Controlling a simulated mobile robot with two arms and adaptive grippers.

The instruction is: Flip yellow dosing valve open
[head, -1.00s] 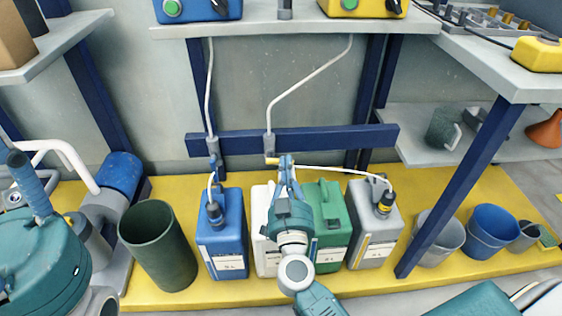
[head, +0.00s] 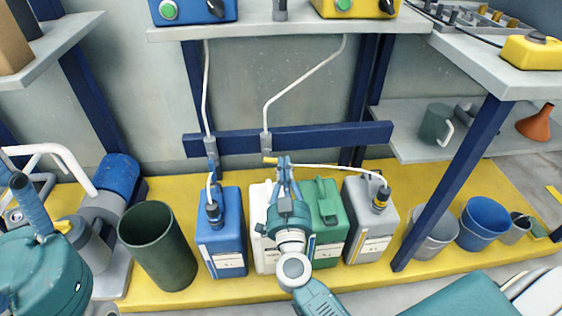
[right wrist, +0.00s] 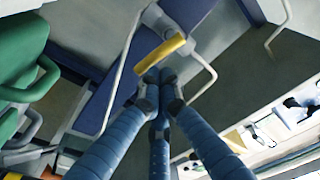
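The yellow dosing valve lever (head: 270,160) lies roughly horizontal below its grey valve body (head: 266,143) on the dark blue crossbar. It shows as a yellow bar in the right wrist view (right wrist: 160,53). My right gripper (head: 284,159) is just right of the lever, with its fingers pointing up at it. In the right wrist view its fingertips (right wrist: 160,76) are together, just short of the bar. Whether they touch it is unclear. My left gripper (head: 20,182) is at the far left edge, partly cut off, well away from the valve.
A blue valve (head: 212,165) hangs left of the yellow one. Below stand blue (head: 222,240), white (head: 260,250), green (head: 330,240) and grey (head: 368,225) canisters. A white hose (head: 325,169) runs to the grey one. A dark green bin (head: 158,245) stands left.

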